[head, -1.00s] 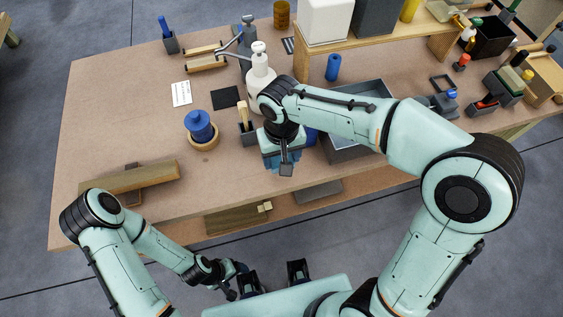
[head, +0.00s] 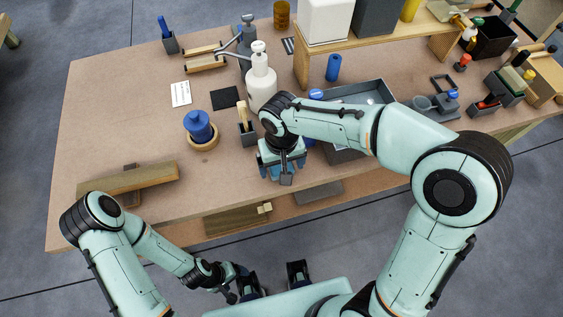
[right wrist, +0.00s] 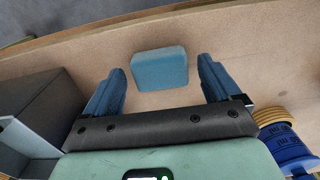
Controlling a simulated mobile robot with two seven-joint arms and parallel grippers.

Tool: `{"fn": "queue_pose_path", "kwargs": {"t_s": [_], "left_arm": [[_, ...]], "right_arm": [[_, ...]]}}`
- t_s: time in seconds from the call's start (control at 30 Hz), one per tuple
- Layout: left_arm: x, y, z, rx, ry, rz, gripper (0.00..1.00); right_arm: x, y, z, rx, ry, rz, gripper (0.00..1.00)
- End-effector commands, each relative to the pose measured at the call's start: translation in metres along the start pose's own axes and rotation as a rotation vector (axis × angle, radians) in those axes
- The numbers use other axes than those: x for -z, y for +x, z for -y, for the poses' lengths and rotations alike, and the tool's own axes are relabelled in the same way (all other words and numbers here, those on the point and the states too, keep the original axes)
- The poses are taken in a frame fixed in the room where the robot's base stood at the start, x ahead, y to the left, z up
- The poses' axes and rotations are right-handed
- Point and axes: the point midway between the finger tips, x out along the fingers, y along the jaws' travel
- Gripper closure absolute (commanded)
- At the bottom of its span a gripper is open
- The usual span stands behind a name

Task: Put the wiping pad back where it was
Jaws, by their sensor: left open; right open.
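The wiping pad (right wrist: 160,69) is a blue rounded block lying flat on the bench top in the right wrist view, ahead of and between the fingertips. My right gripper (right wrist: 163,82) is open, with one blue finger on each side and a gap between each finger and the pad. In the head view my right gripper (head: 283,172) points down over the bench near its front edge, and it hides the pad there. My left gripper (head: 232,290) is open and empty, low in front of the bench and away from the pad.
A grey bin (head: 347,155) stands right of my right gripper. A small grey holder with a brush (head: 246,130), a white pump bottle (head: 261,85) and a blue jar on a wooden ring (head: 200,128) stand behind and left.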

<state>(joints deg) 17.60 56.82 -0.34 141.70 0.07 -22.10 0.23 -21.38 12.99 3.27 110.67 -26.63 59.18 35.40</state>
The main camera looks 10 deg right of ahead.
Motion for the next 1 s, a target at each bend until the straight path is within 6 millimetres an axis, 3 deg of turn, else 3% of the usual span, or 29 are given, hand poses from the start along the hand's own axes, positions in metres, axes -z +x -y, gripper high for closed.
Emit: {"fn": "queue_pose_path", "kwargs": {"t_s": [0.23,0.7,1.0], "left_arm": [[0.001,-0.005,-0.002,-0.001,0.001,-0.003,0.23],[0.006,-0.021,-0.009,-0.004,0.004,-0.011,0.23],[0.006,-0.023,-0.01,-0.004,0.004,-0.012,0.23]], "right_arm": [[0.001,-0.017,0.0,0.002,0.001,-0.004,0.1],[0.001,-0.11,0.0,0.001,0.0,-0.004,0.1],[0.0,-0.124,0.0,0.001,0.0,0.0,0.1]]}}
